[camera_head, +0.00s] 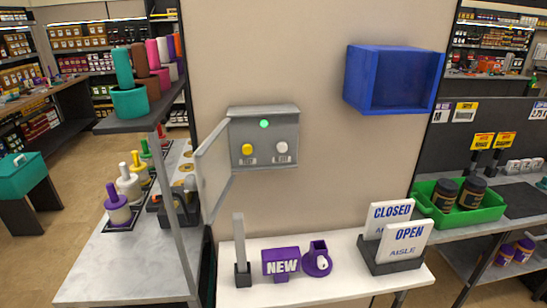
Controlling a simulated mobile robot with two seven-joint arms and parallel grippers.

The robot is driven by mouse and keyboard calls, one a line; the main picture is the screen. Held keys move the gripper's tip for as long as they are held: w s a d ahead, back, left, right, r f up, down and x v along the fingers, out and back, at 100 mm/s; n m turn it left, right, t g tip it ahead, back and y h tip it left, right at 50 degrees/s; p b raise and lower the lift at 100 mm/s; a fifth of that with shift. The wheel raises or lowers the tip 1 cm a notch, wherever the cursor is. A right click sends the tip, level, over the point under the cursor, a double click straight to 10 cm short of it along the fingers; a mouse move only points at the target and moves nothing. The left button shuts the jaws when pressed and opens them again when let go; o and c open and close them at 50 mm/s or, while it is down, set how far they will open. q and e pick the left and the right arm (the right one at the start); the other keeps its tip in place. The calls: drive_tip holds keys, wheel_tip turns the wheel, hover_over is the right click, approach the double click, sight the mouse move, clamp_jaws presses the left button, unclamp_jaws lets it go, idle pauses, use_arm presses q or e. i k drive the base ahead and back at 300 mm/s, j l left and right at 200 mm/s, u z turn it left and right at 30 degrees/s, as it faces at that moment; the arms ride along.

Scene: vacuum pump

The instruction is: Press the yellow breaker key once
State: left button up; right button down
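A grey breaker box (264,110) is fixed to the beige wall at the middle of the view. Its cover (213,137) appears swung open to the left. The yellow breaker key (247,150) is a round button at the lower left of the box face, and nothing covers it. A white round key (281,147) is to its right. A green light (264,124) glows above the two keys. Small labels under the keys are too small to read surely. Neither of my grippers shows in the head view.
Below the box, a white table (340,285) bears a purple NEW sign (281,262), a purple piece (317,260), a grey upright bar (240,240) and CLOSED and OPEN signs. A blue open box (365,80) hangs at right. Shelving stands at left. The wall around the keys is clear.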

sight(247, 149)
drive_tip(key=i+j+z, duration=0.15)
drive_tip(key=j+z, duration=0.2)
drive_tip(key=j, duration=0.4)
drive_tip(key=j+z, duration=0.4)
drive_tip(key=j, duration=0.4)
drive_tip(key=i, duration=0.05)
